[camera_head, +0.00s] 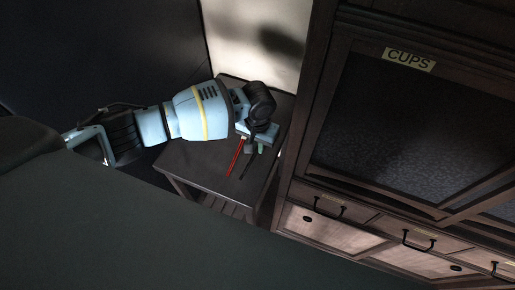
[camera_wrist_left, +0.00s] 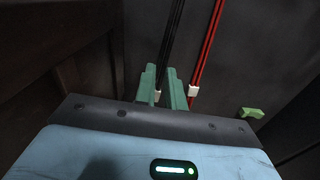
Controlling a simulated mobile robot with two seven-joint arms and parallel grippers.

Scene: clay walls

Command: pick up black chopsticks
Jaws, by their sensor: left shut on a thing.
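The black chopsticks (camera_head: 246,166) lie beside the red ones on a small dark table (camera_head: 190,163). In the left wrist view the black chopsticks (camera_wrist_left: 173,45) run down to the green fingertips, with a white piece at their near end. My left gripper (camera_head: 259,144) is over the table, its green fingers also showing in the left wrist view (camera_wrist_left: 166,83). It is shut on the black chopsticks at their near end. The fingers and wrist hide part of that end. My right gripper is not in view.
Red chopsticks (camera_head: 236,157) lie close beside the black ones, also with a white piece (camera_wrist_left: 193,91). A small green piece (camera_wrist_left: 252,113) shows at right in the left wrist view. A dark cabinet (camera_head: 405,120) labelled CUPS stands right of the table. A pale wall (camera_head: 262,40) is behind.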

